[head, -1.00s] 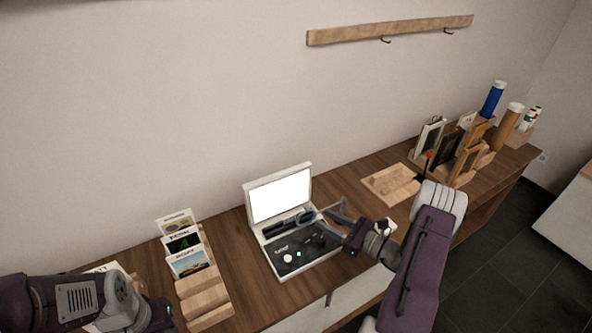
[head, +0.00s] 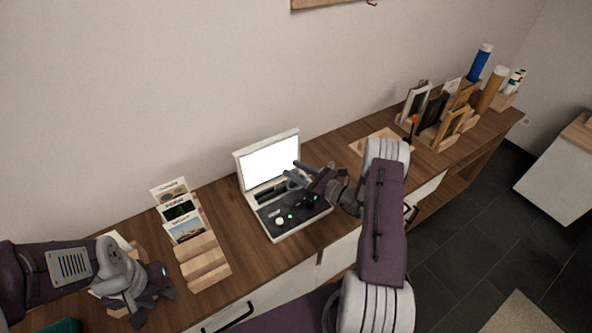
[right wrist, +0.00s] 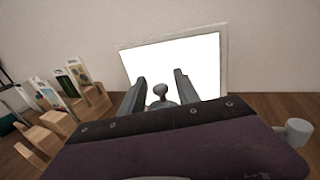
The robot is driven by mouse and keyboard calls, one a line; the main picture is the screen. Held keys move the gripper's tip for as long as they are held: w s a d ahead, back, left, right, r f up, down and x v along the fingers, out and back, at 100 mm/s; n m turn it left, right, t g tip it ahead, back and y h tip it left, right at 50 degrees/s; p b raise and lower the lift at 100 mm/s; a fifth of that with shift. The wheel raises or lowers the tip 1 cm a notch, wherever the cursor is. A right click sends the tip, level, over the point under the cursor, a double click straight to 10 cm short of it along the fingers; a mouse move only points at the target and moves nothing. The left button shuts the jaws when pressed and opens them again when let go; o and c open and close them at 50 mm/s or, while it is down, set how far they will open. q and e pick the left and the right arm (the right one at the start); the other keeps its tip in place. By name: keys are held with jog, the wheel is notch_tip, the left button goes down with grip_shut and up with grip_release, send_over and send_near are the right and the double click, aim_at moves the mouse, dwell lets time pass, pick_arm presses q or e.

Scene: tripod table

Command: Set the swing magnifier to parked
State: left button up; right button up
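An open light-box case (head: 241,166) stands on the table with its lid up and a bright white panel; its dark bed carries several small knobs and lights. My right gripper (head: 297,172) is over the case in front of the panel. In the right wrist view its two fingers (right wrist: 160,84) are apart, with a grey rounded knob (right wrist: 159,92) showing between or beyond them; contact cannot be told. The swing magnifier is not clearly made out in the head view, where my gripper covers much of the case. My left gripper (head: 153,306) is open and empty at the lower left.
A stepped wooden rack (head: 206,267) with picture cards stands left of the case. A wooden board (head: 372,139) lies to the right, behind my right arm. Frames, a blue tube (head: 480,63) and a tan tube (head: 491,90) stand at the far right.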

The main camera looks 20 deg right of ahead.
grip_shut()
jog(key=shift+r, duration=0.1)
dwell(1.2)
